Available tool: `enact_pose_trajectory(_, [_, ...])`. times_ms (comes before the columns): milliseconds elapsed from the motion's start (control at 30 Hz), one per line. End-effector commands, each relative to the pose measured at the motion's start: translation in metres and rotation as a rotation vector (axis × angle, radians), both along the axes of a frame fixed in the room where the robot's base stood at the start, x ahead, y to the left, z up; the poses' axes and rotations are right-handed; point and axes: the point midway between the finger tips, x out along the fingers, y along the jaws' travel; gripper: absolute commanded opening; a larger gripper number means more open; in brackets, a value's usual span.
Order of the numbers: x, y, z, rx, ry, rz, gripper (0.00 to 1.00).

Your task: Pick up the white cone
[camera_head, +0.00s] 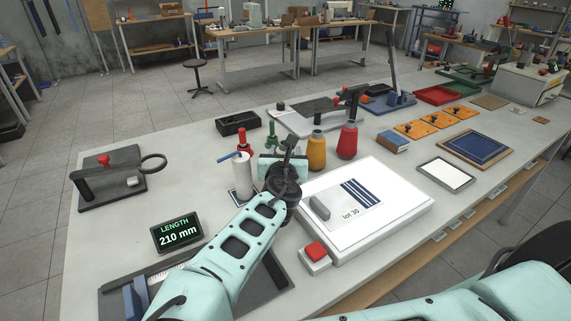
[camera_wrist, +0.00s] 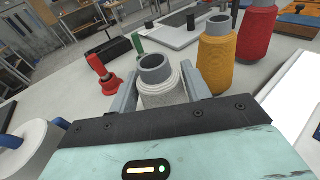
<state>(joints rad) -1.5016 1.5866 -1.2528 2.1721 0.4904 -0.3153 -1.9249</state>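The white cone (camera_wrist: 163,88), with a grey tube end at its top, stands upright in the middle of the wrist view. My gripper (camera_wrist: 160,78) has one grey finger on each side of it. The fingers lie very close to the cone's sides, and I cannot tell whether they press on it. The cone's base is hidden behind the gripper body. In the head view my gripper (camera_head: 283,166) is over the table, and the arm and gripper hide the cone there.
A yellow cone (camera_head: 316,152) and a red cone (camera_head: 348,141) stand to the right. A white roll (camera_head: 244,176) with a blue tube stands close on the left. Small red (camera_head: 242,145) and green (camera_head: 272,134) items stand behind. A white box (camera_head: 400,199) lies at right.

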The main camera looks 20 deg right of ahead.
Motion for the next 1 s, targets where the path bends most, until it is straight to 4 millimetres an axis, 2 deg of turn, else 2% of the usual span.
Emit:
enact_pose_trajectory(33, [0.000, 0.000, 0.000, 0.000, 0.000, 0.000, 0.33])
enact_pose_trajectory(100, [0.000, 0.000, 0.000, 0.000, 0.000, 0.000, 0.18])
enact_pose_trajectory(333, [0.000, 0.000, 0.000, 0.000, 0.000, 0.000, 0.18])
enact_pose_trajectory(467, [0.000, 0.000, 0.008, 0.001, -0.001, 0.000, 0.18])
enact_pose_trajectory(800, [0.000, 0.000, 0.071, 0.003, -0.002, 0.000, 0.18])
enact_pose_trajectory(1000, [0.000, 0.001, 0.095, 0.002, -0.002, 0.001, 0.18])
